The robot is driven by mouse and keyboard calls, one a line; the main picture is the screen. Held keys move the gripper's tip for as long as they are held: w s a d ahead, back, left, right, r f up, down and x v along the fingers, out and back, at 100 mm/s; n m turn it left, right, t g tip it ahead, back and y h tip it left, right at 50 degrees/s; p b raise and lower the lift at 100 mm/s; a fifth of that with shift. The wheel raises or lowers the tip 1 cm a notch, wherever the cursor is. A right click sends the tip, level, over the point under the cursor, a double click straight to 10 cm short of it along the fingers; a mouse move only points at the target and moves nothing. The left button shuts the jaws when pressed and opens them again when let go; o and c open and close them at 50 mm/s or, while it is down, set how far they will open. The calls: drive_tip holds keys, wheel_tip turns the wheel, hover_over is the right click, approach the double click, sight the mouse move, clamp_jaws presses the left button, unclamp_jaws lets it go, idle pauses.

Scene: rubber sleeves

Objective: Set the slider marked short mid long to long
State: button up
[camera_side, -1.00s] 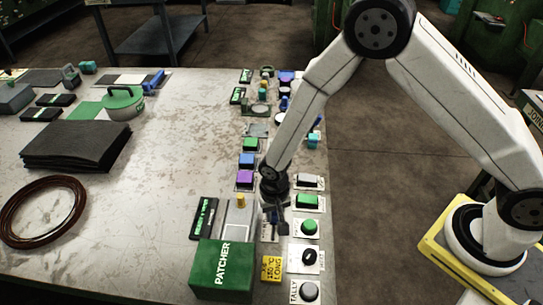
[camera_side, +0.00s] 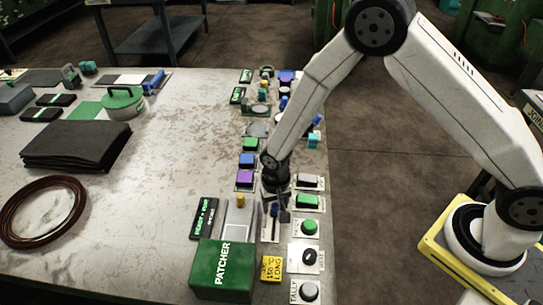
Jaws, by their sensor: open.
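The slider (camera_side: 274,210) appears as a dark knob on a narrow pale plate (camera_side: 268,232) to the right of the PATCHER box. Its short, mid and long marks are too small to read, so its setting cannot be told. My gripper (camera_side: 282,213) points down at the far end of this plate, with its fingers apart beside the knob. Whether a finger touches the knob cannot be told. The gripper and wrist hide part of the plate's far end.
The green PATCHER box (camera_side: 222,270) stands close on the left, with a yellow LONG tag (camera_side: 271,268) beside it. A green button (camera_side: 309,227), a black oval knob (camera_side: 309,256) and a green rocker (camera_side: 307,201) crowd the right. The table's middle is clear.

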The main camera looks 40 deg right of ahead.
sight(276, 203)
drive_tip(key=shift+r, duration=0.1)
drive_tip(key=shift+r, duration=3.8)
drive_tip(key=s+d+r+n+t, duration=0.2)
drive_tip(key=s+d+r+n, duration=0.2)
drive_tip(key=s+d+r, duration=0.7)
drive_tip(key=d, duration=0.2)
drive_tip(key=shift+d+n+t, duration=0.3)
